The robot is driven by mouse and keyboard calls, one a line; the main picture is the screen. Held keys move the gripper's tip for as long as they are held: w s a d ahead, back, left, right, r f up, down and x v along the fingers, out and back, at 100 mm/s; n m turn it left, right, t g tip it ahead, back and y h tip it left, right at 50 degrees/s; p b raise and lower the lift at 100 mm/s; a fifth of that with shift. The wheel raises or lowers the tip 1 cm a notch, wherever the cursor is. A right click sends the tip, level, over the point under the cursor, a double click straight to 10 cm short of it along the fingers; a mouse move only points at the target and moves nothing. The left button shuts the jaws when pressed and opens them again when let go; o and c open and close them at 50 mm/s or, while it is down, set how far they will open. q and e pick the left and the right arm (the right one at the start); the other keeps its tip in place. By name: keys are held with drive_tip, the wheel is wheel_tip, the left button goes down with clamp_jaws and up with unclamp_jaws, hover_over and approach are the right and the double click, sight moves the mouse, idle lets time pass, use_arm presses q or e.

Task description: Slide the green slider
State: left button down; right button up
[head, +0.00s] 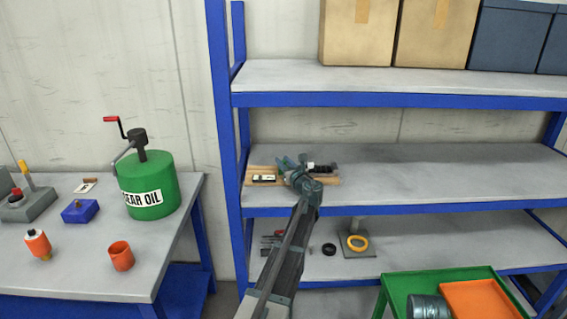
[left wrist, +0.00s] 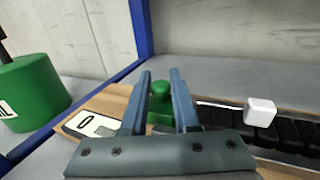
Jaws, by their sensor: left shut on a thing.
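The green slider (left wrist: 160,93) shows in the left wrist view as a green knob on a wooden board (left wrist: 103,104). My left gripper (left wrist: 160,74) is shut on it, with one finger on each side of the knob. In the head view the board (head: 258,169) lies on the middle shelf near its left end. My left gripper (head: 292,166) is over the middle of the board and hides the green slider there. A white label plate (left wrist: 90,124) marked 0 is on the board left of the gripper. My right gripper is not in view.
A black ribbed strip (left wrist: 285,131) with a white knob (left wrist: 260,111) lies right of the slider. The blue shelf post (head: 224,130) stands close at left. The middle shelf is clear to the right. A green oil can (head: 148,175) stands on the left table.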

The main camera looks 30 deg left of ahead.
sight(269, 173)
use_arm(q)
drive_tip(key=s+a, duration=0.2)
drive_tip(key=a, duration=0.1)
drive_tip(key=s+a, duration=0.1)
drive_tip(key=shift+a, duration=0.3)
drive_tip(key=shift+w, duration=0.1)
drive_tip(key=c, duration=0.7)
unclamp_jaws()
drive_tip(key=shift+a, duration=0.1)
drive_tip(key=shift+o, duration=0.2)
drive_tip(key=v, duration=1.4)
